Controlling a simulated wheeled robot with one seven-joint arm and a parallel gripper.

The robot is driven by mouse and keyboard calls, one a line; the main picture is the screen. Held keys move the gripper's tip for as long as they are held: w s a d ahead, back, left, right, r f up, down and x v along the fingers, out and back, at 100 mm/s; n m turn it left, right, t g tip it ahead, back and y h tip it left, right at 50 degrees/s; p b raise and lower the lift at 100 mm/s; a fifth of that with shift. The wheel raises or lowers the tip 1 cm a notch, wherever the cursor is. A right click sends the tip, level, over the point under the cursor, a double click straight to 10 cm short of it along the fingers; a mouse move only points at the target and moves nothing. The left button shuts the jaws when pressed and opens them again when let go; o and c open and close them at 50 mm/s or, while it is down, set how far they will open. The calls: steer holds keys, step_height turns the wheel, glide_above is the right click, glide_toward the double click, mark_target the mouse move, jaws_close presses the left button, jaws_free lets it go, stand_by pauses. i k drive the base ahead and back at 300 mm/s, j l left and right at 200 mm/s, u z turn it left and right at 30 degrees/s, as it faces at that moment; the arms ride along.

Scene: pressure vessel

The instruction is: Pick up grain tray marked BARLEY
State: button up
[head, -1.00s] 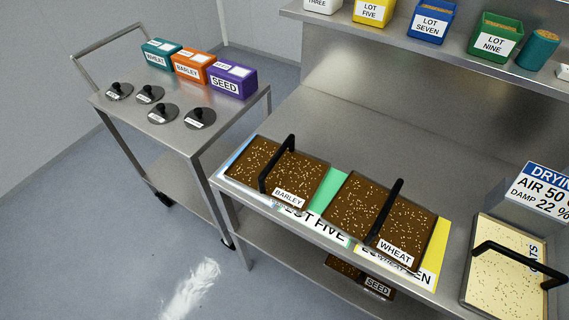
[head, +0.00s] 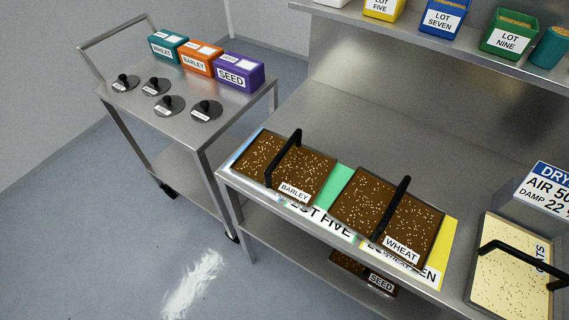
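The grain tray marked BARLEY (head: 307,166) lies flat near the left end of the steel bench. It holds brown grain with pale specks and has a black arched handle (head: 283,157) across it. Its white label faces the front edge. It rests over a blue-edged mat and the green LOT FIVE mat (head: 338,183). A similar tray marked WHEAT (head: 372,209) lies just to its right, apart from it. My gripper does not show in the head view.
A tray marked OATS (head: 507,285) lies at the right. A SEED tray (head: 350,262) sits on the lower shelf. A cart (head: 200,140) with lidded discs and coloured boxes stands left. A raised shelf holds coloured bins (head: 440,17). The bench behind the trays is clear.

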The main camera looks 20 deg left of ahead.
mark_target(293, 171)
steer(key=i+j+z, duration=0.3)
steer(key=j, duration=2.15)
steer(key=j+z, duration=0.3)
steer(key=j, duration=2.1)
steer(key=i+j, duration=0.15)
steer(key=i+j+z, duration=0.1)
steer(key=j, duration=0.2)
